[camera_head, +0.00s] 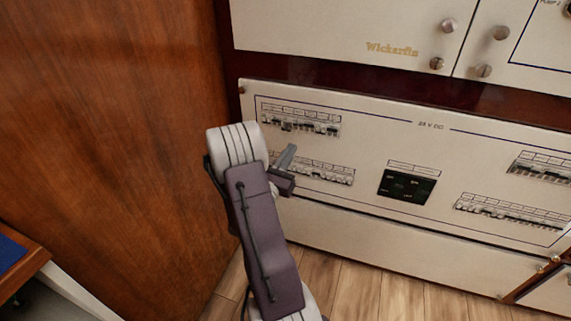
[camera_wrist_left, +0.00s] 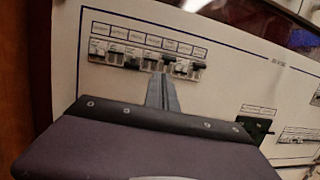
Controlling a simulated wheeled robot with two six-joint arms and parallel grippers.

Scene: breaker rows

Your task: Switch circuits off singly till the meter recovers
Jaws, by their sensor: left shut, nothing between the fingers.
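A cream panel marked 24 V DC (camera_head: 430,126) carries breaker rows on both sides of a dark meter block (camera_head: 407,186). The upper left row (camera_head: 318,124) also shows in the left wrist view (camera_wrist_left: 110,54), with white labels above it and dark parts among the pale breakers. The lower left row (camera_head: 330,174) is partly hidden by my gripper. Two more rows stand at right, upper (camera_head: 543,167) and lower (camera_head: 510,212). My left gripper (camera_head: 290,150) is shut and empty, its tips just below the upper left row; contact cannot be told. The meter reading is too small to read. My right gripper is not in view.
A wooden wall (camera_head: 110,130) stands close at left. Above are cream cabinet doors (camera_head: 340,25) with round knobs (camera_head: 448,25). A plain cream strip (camera_head: 400,248) lies below the panel, over a wooden floor (camera_head: 385,298). The space before the meter is clear.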

